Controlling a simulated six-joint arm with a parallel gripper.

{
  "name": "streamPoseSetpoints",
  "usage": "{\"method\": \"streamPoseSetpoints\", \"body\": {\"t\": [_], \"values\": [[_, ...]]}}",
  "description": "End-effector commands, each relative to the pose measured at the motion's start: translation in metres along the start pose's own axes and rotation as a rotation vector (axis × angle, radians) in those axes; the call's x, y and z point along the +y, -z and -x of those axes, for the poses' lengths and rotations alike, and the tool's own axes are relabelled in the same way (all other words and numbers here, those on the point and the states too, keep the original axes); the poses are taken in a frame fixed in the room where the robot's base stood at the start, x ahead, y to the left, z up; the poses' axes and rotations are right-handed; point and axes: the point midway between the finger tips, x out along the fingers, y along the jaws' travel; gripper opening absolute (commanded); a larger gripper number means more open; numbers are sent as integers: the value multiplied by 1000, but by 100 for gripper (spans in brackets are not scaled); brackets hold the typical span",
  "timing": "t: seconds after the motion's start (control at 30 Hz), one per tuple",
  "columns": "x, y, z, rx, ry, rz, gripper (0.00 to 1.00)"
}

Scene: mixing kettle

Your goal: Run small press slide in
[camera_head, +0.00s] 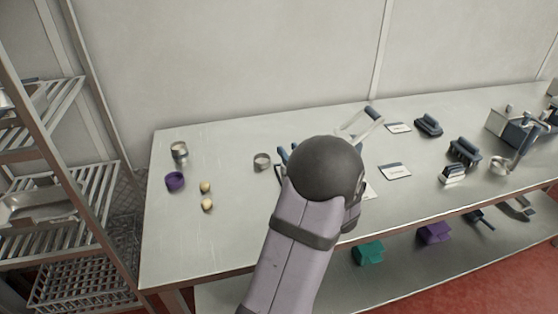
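My arm reaches over the steel table from the bottom centre, and its dark round joint hides my gripper. I cannot pick out the small press or its slide with certainty. Dark blue parts (283,154) show just left of my arm, mostly hidden behind it. A pale frame with a dark blue handle (362,123) shows just beyond the arm. To the right stand a dark blue ribbed device (464,152) and a smaller dark blue one (428,125) farther back. A small metal block with a dark top (453,174) stands in front of the ribbed device.
The steel table (225,240) holds a metal cup (180,152), a purple cup (175,181), two pale balls (206,187), a metal ring-like cup (262,161) and white cards (395,171). Larger equipment (517,128) stands at right. A wire rack (85,190) is left. The table's front left is clear.

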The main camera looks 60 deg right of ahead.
Motion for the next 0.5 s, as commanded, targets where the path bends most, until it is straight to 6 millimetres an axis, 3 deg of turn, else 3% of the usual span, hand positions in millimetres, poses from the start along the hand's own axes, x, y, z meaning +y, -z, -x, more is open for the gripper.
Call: {"method": "streamPoseSetpoints", "body": {"t": [0.27,0.5], "values": [[1,26,0,4,-3,-2,25],[0,63,0,4,-3,-3,25]]}}
